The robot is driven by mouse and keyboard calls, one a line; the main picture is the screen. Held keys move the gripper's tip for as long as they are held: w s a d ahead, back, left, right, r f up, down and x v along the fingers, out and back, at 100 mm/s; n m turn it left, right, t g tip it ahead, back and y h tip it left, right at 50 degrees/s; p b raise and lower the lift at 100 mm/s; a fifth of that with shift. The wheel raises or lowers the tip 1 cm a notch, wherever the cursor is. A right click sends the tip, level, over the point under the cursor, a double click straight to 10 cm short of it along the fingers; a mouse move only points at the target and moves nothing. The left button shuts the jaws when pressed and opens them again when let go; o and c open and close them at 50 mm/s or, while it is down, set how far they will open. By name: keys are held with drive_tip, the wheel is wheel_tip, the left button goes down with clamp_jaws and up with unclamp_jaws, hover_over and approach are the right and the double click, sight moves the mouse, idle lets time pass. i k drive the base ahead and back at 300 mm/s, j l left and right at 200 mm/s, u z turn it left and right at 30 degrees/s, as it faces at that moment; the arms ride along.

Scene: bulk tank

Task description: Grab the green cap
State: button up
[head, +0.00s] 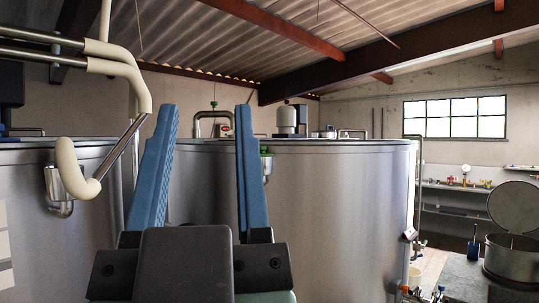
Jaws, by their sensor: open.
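My gripper (206,112) has two blue fingers pointing up, spread wide apart with nothing between them. A small green cap (264,151) sits just below that tank's rim, on a short metal fitting (267,167). The cap is just right of my right finger, which partly hides it. It appears farther away than the fingers and not touched by them. A smaller green spot (214,104) shows on top of a pipe behind, too small to identify.
Another steel tank (95,235) stands at left, with a cream and metal pipe (130,75) bending down in front of it. A motor unit (288,120) stands on the middle tank. At right are shelves (455,187) and an open-lidded vessel (512,258) on the floor.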

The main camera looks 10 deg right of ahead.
sight(262, 148)
drive_tip(key=z, duration=0.2)
drive_tip(key=i, duration=0.65)
drive_tip(key=i+l+u, duration=0.15)
drive_tip(key=i, duration=1.2)
drive_tip(key=i+l+u, duration=0.1)
drive_tip(key=i, duration=0.6)
